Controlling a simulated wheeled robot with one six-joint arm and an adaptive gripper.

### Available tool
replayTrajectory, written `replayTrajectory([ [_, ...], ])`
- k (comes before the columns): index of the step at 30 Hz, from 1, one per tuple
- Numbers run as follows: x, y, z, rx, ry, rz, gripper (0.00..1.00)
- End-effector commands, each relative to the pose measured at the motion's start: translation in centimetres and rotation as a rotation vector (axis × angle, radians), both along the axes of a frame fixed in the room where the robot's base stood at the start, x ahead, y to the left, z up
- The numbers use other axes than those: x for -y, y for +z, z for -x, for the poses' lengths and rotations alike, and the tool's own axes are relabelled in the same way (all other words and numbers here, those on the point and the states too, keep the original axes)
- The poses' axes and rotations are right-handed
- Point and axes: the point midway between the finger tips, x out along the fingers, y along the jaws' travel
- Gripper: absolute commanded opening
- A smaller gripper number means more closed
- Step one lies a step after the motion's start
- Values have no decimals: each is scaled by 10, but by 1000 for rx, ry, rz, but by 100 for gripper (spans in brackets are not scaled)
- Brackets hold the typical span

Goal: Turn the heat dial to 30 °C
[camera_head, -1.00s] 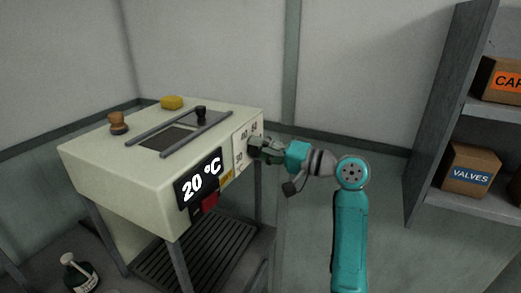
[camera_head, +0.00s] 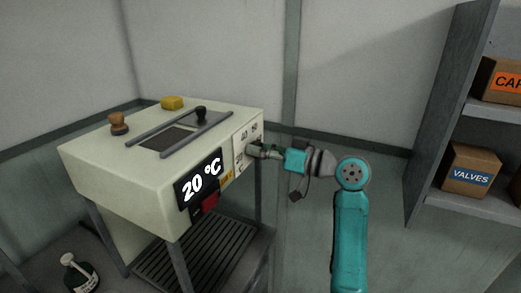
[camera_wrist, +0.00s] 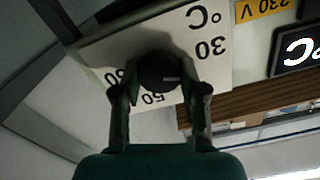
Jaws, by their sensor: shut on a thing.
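The heat dial (camera_wrist: 158,71) is a round dark knob with a pale pointer mark, on a white scale plate (camera_wrist: 215,72) that appears upside down in the wrist view. The mark points to the right in that view, roughly towards the 30 side. My gripper (camera_wrist: 160,92) has one finger on each side of the dial and is shut on it. In the head view my gripper (camera_head: 254,150) is at the machine's right-hand front panel and hides the dial. The display (camera_head: 200,181) reads 20 °C.
A red part (camera_head: 209,203) sits below the display. A dark bottle (camera_head: 78,272) is at lower left. Shelves with boxes (camera_head: 471,170) stand right.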

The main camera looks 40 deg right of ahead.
Motion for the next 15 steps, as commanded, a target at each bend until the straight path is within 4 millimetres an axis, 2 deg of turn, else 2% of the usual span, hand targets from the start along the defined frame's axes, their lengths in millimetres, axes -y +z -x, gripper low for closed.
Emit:
replayTrajectory([
  [7,-1,-2,0,55,1,162,8],
  [15,-1,-2,0,91,1,264,8],
])
